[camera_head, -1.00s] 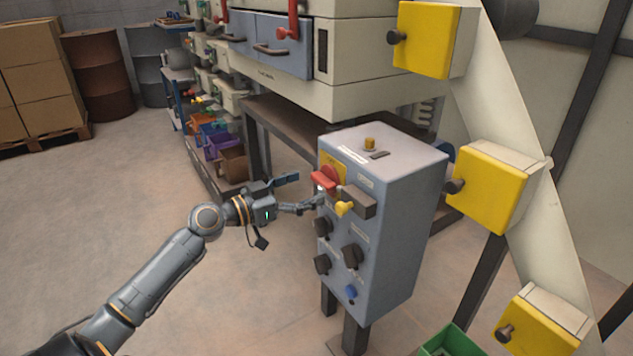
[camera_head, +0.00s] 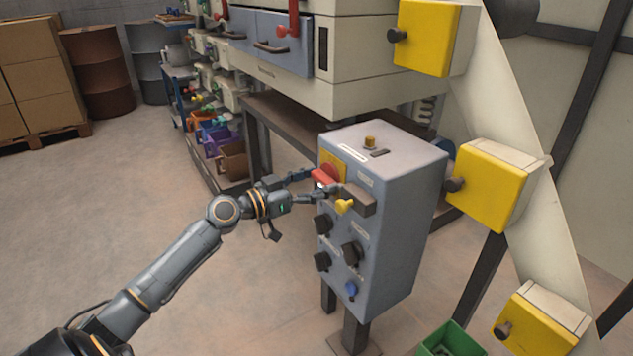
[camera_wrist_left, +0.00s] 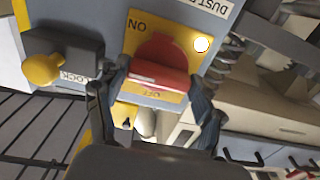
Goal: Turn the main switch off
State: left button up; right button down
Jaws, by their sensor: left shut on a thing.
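The main switch is a red rotary handle (camera_head: 325,178) on a yellow plate (camera_head: 335,162), high on the front of the grey control box (camera_head: 395,200). In the left wrist view the red handle (camera_wrist_left: 160,75) lies crosswise on the plate, which is marked ON and OFF. My left gripper (camera_head: 318,184) is at the switch, and in the left wrist view its fingers (camera_wrist_left: 160,92) are on both sides of the handle, shut on it. The fingers hide the handle's ends. My right gripper is not in view.
A yellow knob (camera_head: 344,206) on a grey block sits just beside the switch. Black knobs (camera_head: 322,224) and a blue knob (camera_head: 351,290) are lower on the box. Yellow boxes (camera_head: 490,188) stand to the right. The floor at left is clear.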

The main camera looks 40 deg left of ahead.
pick_arm(q)
jog(key=shift+n, duration=2.1)
jog(key=n+p, duration=0.3)
jog(key=n, duration=0.5)
jog(key=shift+r+p, duration=0.15)
jog(key=shift+p, duration=0.15)
jog(key=n+p, duration=0.3)
jog(key=n, duration=0.2)
jog(key=shift+n, duration=0.5)
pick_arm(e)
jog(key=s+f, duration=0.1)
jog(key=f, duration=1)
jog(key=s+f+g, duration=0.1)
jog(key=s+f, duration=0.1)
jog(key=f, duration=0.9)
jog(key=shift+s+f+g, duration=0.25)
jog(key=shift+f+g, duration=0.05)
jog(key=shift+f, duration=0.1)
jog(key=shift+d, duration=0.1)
pick_arm(q)
jog(key=o, duration=1.2)
jog(key=shift+c, duration=0.2)
